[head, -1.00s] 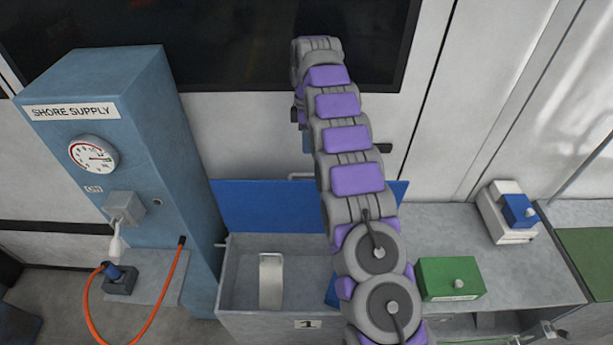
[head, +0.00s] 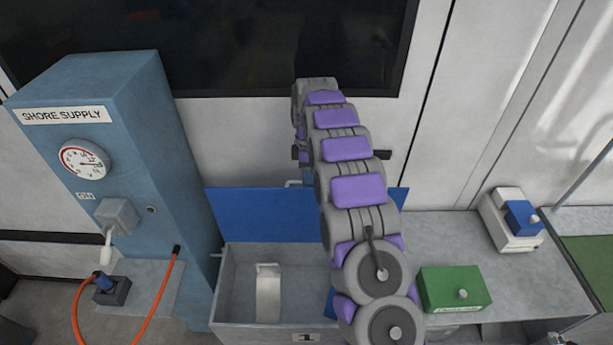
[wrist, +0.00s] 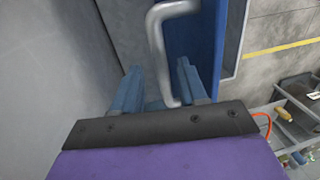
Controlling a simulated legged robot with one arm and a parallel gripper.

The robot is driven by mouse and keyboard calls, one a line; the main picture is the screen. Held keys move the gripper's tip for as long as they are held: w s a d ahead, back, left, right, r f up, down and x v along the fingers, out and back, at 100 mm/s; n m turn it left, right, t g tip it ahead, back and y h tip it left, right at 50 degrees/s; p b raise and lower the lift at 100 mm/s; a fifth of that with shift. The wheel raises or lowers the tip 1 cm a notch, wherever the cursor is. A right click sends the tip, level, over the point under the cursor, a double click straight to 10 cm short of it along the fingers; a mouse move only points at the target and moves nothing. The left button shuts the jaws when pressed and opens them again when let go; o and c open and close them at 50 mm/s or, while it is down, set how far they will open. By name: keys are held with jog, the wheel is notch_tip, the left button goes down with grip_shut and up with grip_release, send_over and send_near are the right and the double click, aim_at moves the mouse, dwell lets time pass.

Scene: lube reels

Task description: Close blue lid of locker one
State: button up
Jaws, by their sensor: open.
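The blue lid (head: 260,214) of locker one stands open and upright behind the grey locker box (head: 225,285), which bears a "1" label (head: 306,337). In the head view my arm crosses in front of the lid, and my gripper is mostly hidden behind it. In the wrist view the blue lid (wrist: 205,40) shows edge-on with its light grey bar handle (wrist: 160,45) beside it. My gripper (wrist: 160,85) is open, its two blue fingers on either side of the handle's lower end. Whether they touch it I cannot tell.
A blue "Shore Supply" cabinet (head: 150,150) with an orange cable stands left of the locker. A green box (head: 453,288) and a white-and-blue box (head: 512,220) are to the right. The wall is close behind the lid.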

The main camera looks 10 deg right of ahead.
jog(key=shift+d+f, duration=0.1)
jog(key=shift+f, duration=0.05)
jog(key=shift+a, duration=0.35)
jog(key=c, duration=0.5)
jog(key=shift+d, duration=0.1)
grip_shut()
